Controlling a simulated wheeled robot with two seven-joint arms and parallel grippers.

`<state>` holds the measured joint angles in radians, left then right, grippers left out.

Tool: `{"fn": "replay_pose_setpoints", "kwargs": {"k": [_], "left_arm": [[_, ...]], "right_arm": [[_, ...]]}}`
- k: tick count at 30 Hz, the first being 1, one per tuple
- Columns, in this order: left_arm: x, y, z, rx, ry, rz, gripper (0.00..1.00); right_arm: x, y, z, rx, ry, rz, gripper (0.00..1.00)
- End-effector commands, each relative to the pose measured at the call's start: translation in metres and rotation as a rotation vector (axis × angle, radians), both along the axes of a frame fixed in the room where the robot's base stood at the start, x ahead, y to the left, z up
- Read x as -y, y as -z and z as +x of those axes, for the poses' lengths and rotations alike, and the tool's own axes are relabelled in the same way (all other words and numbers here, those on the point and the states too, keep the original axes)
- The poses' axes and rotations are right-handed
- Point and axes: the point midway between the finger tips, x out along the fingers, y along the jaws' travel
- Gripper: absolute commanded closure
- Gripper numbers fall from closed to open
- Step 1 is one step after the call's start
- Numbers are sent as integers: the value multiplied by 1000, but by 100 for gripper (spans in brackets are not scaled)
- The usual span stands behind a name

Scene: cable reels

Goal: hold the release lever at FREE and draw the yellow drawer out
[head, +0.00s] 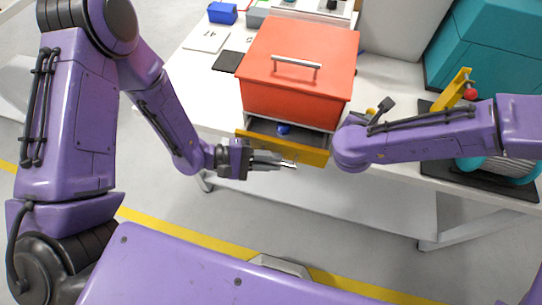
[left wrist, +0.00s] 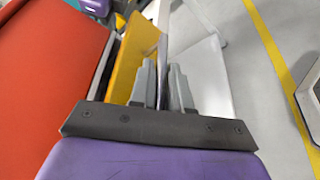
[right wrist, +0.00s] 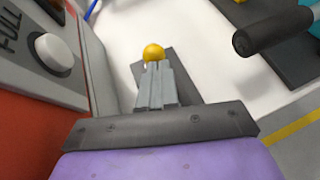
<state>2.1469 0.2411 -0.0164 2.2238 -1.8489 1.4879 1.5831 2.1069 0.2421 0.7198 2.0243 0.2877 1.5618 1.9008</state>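The yellow drawer (head: 285,147) is partly out of the red cabinet (head: 300,70); its grey inside shows with something blue (head: 283,129) in it. My left gripper (head: 285,163) is at the drawer front. In the left wrist view its fingers (left wrist: 164,85) close on the metal bar handle (left wrist: 162,55) before the yellow front (left wrist: 133,60). My right gripper (right wrist: 157,88) is at the cabinet's right side, its fingers close together at a yellow knob (right wrist: 153,53), seemingly the release lever's; the stem is hidden. The knob also shows in the head view (head: 370,111). No FREE mark is readable.
A white button (right wrist: 55,52) beside the word FULL is left of the right gripper. A teal machine (head: 490,50) and a yellow crank with a red ball (head: 470,94) stand to the right. A black pad (head: 226,61) lies left of the cabinet. Floor before the table (head: 400,72) is clear.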

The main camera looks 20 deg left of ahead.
Motion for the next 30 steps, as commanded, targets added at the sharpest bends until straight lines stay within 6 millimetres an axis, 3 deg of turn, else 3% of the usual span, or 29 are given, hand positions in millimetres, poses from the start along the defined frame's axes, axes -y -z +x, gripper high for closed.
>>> {"fn": "replay_pose_setpoints", "kwargs": {"k": [15, 27, 30], "left_arm": [[-6, -1, -1, 1, -3, 0, 77], [-91, -21, -30, 2, -5, 0, 77], [-104, -24, -35, 3, -3, 1, 77]], "right_arm": [[0, 0, 0, 0, 1, 0, 100], [0, 0, 0, -1, 1, 0, 100], [0, 0, 0, 0, 1, 0, 100]]}}
